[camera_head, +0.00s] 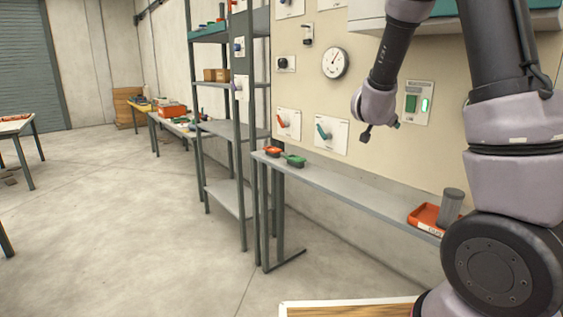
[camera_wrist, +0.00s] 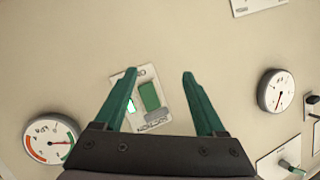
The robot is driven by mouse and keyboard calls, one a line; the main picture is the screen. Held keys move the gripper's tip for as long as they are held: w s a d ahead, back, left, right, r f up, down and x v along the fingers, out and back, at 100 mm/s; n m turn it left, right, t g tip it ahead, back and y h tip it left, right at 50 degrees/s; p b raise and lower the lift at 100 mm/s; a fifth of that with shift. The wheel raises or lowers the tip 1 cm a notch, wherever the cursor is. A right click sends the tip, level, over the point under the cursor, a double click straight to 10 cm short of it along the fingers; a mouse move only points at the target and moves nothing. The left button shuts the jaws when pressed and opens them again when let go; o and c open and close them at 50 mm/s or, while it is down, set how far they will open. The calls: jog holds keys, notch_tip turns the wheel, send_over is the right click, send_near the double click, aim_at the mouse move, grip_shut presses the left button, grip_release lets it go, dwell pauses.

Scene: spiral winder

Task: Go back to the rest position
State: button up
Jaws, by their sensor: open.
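My gripper (camera_head: 382,130) is raised in front of the beige wall panel, close to a switch plate (camera_head: 416,103) with a green rocker and a lit green lamp. In the wrist view my gripper (camera_wrist: 160,75) shows two green fingers spread apart with nothing between them. The same switch plate (camera_wrist: 150,96) lies behind and between the fingers in that view, partly covered by the left finger. I cannot tell how far the fingertips are from the panel.
A narrow grey shelf (camera_head: 345,187) runs below the panel, with red and green items (camera_head: 283,155), an orange tray (camera_head: 426,218) and a dark cylinder (camera_head: 451,206). A gauge (camera_head: 335,62) and levers are on the panel. A metal rack (camera_head: 222,130) stands left; the floor (camera_head: 110,215) beyond is open.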

jog(key=s+a+r+n+g+y, duration=0.1)
jog(key=s+a+r+n+y, duration=0.1)
jog(key=s+a+r+y, duration=0.3)
jog(key=s+a+r+n+y, duration=0.2)
jog(key=s+a+r+y, duration=0.2)
jog(key=s, duration=0.3)
jog(key=s+n+g, duration=0.3)
jog(key=s, duration=1.6)
jog(key=shift+s+a+n+g+y, duration=0.25)
jog(key=shift+a+n+g+y, duration=0.05)
jog(key=shift+g+y, duration=0.1)
